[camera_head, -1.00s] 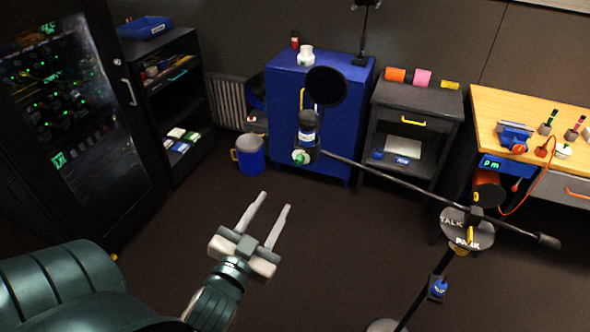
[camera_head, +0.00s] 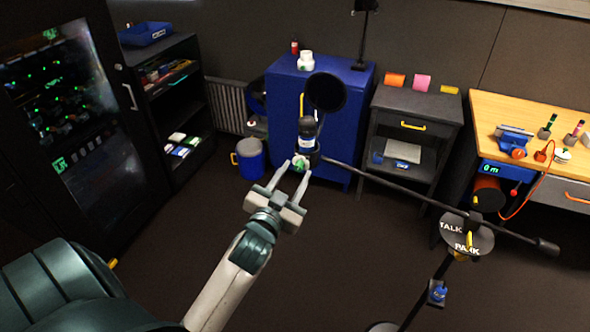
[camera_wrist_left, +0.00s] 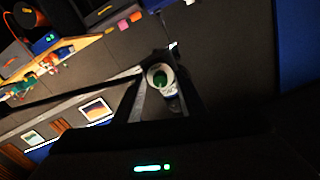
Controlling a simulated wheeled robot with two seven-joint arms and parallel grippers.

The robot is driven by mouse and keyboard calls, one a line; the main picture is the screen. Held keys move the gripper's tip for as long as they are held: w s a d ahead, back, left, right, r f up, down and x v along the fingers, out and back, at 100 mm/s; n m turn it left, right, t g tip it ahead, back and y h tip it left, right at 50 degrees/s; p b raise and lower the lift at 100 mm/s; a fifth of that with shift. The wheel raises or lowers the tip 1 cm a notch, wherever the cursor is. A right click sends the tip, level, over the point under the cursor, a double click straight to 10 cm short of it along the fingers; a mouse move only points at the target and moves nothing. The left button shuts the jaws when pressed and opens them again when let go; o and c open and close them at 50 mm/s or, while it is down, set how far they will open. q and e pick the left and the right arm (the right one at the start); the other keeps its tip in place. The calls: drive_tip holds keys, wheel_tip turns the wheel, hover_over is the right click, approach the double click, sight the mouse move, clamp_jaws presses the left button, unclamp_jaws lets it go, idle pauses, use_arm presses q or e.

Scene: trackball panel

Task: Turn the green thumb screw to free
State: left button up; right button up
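The green thumb screw (camera_head: 300,163) sits in a pale round collar at the end of the black boom, just below the microphone (camera_head: 307,130). My left gripper (camera_head: 297,170) is open, with its two fingers pointing at the screw and their tips close to either side of it. In the left wrist view the green screw (camera_wrist_left: 160,78) shows inside its pale ring, between the open fingers (camera_wrist_left: 162,88). I cannot tell whether the fingers touch it. My right gripper is not in view.
The black boom (camera_head: 400,185) runs right to a stand with a disc (camera_head: 467,238) marked TALK and PARK. A round black pop filter (camera_head: 327,92) hangs above. Behind are a blue cabinet (camera_head: 350,140) and a blue bucket (camera_head: 251,158). The floor in front is clear.

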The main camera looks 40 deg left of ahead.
use_arm(q)
drive_tip(key=shift+w+a, duration=0.1)
drive_tip(key=shift+w, duration=0.25)
clamp_jaws()
